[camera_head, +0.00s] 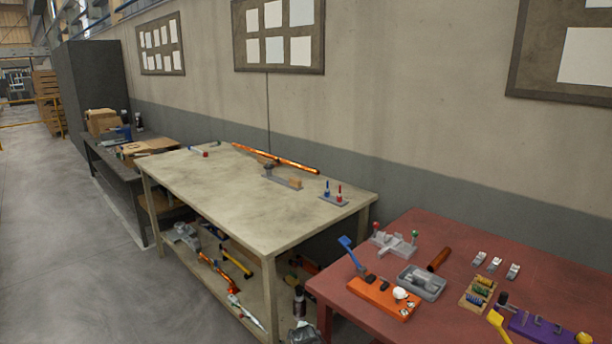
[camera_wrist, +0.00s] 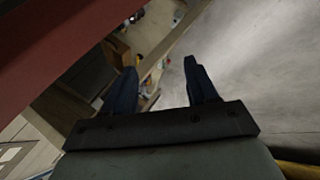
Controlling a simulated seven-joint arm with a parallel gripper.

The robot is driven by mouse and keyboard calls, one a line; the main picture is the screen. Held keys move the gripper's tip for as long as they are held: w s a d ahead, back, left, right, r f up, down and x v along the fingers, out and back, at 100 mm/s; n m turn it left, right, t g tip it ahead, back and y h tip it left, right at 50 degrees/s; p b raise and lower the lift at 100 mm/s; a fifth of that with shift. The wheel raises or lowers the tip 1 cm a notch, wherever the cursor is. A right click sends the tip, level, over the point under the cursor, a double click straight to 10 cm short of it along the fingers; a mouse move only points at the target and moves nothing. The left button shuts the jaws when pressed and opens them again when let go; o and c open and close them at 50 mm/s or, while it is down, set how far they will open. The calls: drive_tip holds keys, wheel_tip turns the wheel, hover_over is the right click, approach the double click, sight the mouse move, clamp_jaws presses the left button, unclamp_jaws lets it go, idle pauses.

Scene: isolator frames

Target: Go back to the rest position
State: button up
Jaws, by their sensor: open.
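My gripper (camera_wrist: 160,72) shows in the wrist view with its two dark fingers apart and nothing between them. It points down past the edge of the red table (camera_wrist: 60,50), over a wooden shelf edge and grey floor. My gripper is not visible in the head view. The same red table (camera_head: 440,229) stands at the lower right there. No held object shows in either view.
The red table carries an orange base (camera_head: 372,300) with a blue lever, a grey tray (camera_head: 433,290), a purple base (camera_head: 545,333) and small parts. A beige workbench (camera_head: 225,205) with a cluttered lower shelf stands left of it. Floor (camera_head: 50,230) at left is clear.

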drive_tip(key=s+d+f+m+g+h, duration=0.1)
drive_tip(key=s+d+f+m+g, duration=0.15)
drive_tip(key=s+d+f, duration=0.45)
drive_tip(key=s+d+f+m+g, duration=0.25)
drive_tip(key=s+f, duration=0.35)
drive_tip(key=s, duration=0.3)
drive_tip(key=s+d+f+m+g+h, duration=0.1)
drive_tip(key=s+d+f+m+g, duration=0.2)
drive_tip(key=s+f, duration=0.35)
drive_tip(key=s+d+f+m+g, duration=0.1)
drive_tip(key=s+d+m+g, duration=0.1)
drive_tip(key=s, duration=0.7)
drive_tip(key=s+d+f+m+g, duration=0.1)
drive_tip(key=s+d+m+g, duration=0.1)
drive_tip(key=s, duration=0.7)
drive_tip(key=s+d+f+m+g+y, duration=0.1)
drive_tip(key=s+d+f+m+g, duration=0.1)
drive_tip(key=s, duration=0.8)
drive_tip(key=shift+d+m+g, duration=0.2)
drive_tip(key=shift+m+g, duration=0.3)
